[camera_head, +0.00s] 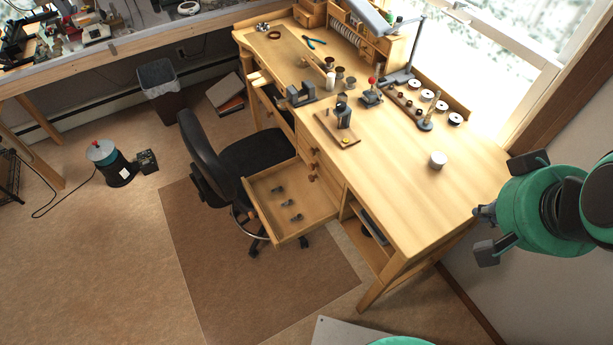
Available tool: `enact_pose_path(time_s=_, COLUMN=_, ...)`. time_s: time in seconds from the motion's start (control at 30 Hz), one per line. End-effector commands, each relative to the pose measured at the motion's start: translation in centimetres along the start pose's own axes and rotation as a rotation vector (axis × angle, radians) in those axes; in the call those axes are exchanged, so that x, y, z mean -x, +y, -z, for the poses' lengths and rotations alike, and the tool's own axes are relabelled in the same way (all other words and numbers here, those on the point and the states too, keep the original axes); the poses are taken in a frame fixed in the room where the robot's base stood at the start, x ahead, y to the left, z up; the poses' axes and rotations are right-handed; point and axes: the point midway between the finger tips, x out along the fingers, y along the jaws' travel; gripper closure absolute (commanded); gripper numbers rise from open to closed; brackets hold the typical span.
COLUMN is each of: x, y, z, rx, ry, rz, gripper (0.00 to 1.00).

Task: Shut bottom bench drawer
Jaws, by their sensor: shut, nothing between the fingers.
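The bottom bench drawer (262,217) is pulled out from the light wooden workbench (400,190). It extends toward the lower left, and a few small dark grey items lie in it. The outer face of its front and any knob there are hidden. Closed drawers with small knobs (313,166) sit above it in the bench. My gripper (485,212) is at the right, beside the bench's right end and well apart from the drawer. It looks shut and holds nothing; its tips are small and partly unclear at the end of my green arm.
A black office chair (200,165) stands against the drawer's left side, its seat by the bench. Its base is partly under the drawer. A brown mat (240,290) covers the floor in front. Tools and small pots (438,160) stand on the benchtop. An open shelf lies right of the drawer.

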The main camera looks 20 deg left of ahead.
Motion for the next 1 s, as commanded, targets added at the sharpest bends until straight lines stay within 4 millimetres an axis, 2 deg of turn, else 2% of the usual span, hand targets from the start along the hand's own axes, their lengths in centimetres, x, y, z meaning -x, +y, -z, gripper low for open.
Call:
enact_pose_path(time_s=0.27, x=-0.3, y=-0.4, z=0.7, rx=0.03, ry=-0.01, rz=0.003, gripper=1.0)
enact_pose_path(time_s=0.47, x=-1.6, y=-1.8, z=2.7, rx=0.135, ry=-0.046, rz=0.011, gripper=1.0)
enact_pose_path(time_s=0.77, x=-5.6, y=-6.6, z=7.4, rx=0.405, ry=-0.122, rz=0.032, gripper=1.0)
enact_pose_path(time_s=1.0, x=-9.8, y=-12.0, z=10.3, rx=0.638, ry=-0.178, rz=0.049, gripper=1.0)
